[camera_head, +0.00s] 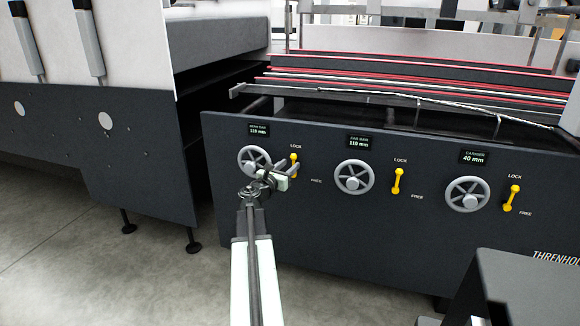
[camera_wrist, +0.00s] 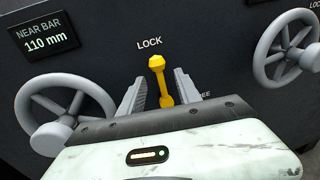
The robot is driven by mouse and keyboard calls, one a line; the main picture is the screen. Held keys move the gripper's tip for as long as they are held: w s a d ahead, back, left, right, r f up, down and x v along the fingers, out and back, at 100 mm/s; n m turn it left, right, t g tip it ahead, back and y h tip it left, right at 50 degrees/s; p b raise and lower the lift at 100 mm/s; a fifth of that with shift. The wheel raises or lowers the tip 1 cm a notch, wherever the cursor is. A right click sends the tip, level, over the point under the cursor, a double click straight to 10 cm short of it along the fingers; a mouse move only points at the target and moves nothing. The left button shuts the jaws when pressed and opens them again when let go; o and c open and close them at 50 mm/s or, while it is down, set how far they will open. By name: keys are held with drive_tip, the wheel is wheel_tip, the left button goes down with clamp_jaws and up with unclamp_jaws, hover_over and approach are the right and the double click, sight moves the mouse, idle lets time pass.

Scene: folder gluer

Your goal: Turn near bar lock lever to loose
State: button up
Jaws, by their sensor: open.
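The yellow near bar lock lever (camera_wrist: 159,75) stands nearly upright in the wrist view, its round knob just below the word LOCK. Its lower end is between the fingers of my gripper (camera_wrist: 162,92), which are apart on either side of it with gaps. I cannot tell whether any finger touches it. In the head view the lever (camera_head: 294,159) shows just behind my gripper (camera_head: 284,172), which partly covers it. The near bar display (camera_wrist: 43,38) reads 110 mm. The FREE label is mostly hidden behind the right finger.
The near bar handwheel (camera_wrist: 62,112) is close on the left of my gripper. Further right on the dark panel are the far bar handwheel (camera_head: 353,177) and its lever (camera_head: 398,181), then the carrier handwheel (camera_head: 467,194) and its lever (camera_head: 511,198). Open floor (camera_head: 60,220) lies at left.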

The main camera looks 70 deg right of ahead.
drive_tip(key=shift+s+d, duration=0.15)
drive_tip(key=shift+d, duration=0.8)
clamp_jaws()
idle(0.6)
